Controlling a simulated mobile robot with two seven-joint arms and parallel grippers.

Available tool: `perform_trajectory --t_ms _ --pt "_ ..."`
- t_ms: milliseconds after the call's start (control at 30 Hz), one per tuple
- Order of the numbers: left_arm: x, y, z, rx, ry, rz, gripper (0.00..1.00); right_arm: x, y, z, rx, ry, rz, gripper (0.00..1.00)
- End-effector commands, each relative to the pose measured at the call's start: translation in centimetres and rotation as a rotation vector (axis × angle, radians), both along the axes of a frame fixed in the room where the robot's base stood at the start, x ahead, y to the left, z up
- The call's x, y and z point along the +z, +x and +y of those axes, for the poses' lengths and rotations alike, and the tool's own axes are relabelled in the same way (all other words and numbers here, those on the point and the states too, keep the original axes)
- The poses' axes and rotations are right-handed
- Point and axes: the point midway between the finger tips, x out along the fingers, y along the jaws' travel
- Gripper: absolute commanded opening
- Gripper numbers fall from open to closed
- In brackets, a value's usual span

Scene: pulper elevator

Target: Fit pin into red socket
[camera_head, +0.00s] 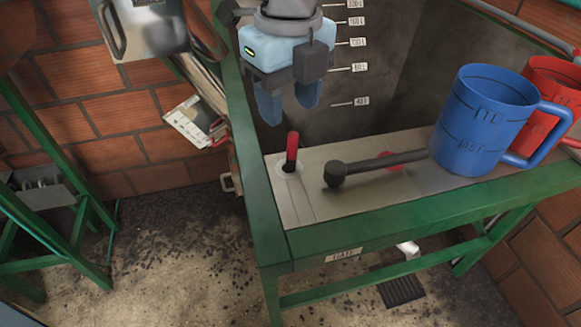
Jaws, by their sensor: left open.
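My left gripper (288,104) hangs from the top of the view, with a pale blue body and two dark blue fingers pointing down. The fingers are apart with nothing between them. An upright red peg (292,150), which may be the pin, stands in a pale round fitting on the grey bench plate, just below the fingers and apart from them. A flat red patch (398,167), which may be the red socket, shows partly behind a black ball-ended lever (375,162). Whether it has a hole cannot be told. My right gripper is not in view.
A blue measuring jug (484,115) stands on the right of the green-framed bench (400,222), with a red jug (548,85) behind it. A grey tank wall with level marks rises behind. A metal container (145,28) is at upper left. Open floor lies at lower left.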

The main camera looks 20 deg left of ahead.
Motion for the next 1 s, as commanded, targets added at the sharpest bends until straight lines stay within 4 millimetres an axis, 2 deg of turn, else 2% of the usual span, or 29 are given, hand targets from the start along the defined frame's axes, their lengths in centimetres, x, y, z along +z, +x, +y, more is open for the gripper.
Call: perform_trajectory --t_ms 233,500,800,833,1000 --pt "-1.9 0.0 -0.1 -0.002 0.001 0.001 0.49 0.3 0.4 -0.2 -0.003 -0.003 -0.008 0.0" --pt "-5.7 0.0 -0.5 -0.001 0.001 0.001 0.49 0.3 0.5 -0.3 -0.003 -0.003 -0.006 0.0" --pt "-6.4 0.0 -0.5 -0.001 -0.001 0.001 0.49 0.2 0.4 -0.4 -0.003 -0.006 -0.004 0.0" --pt "-6.4 0.0 -0.5 -0.001 -0.001 0.001 0.46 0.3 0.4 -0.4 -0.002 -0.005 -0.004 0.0" --pt "-6.4 0.0 -0.5 -0.001 -0.001 0.001 0.07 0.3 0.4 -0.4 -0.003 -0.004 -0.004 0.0"
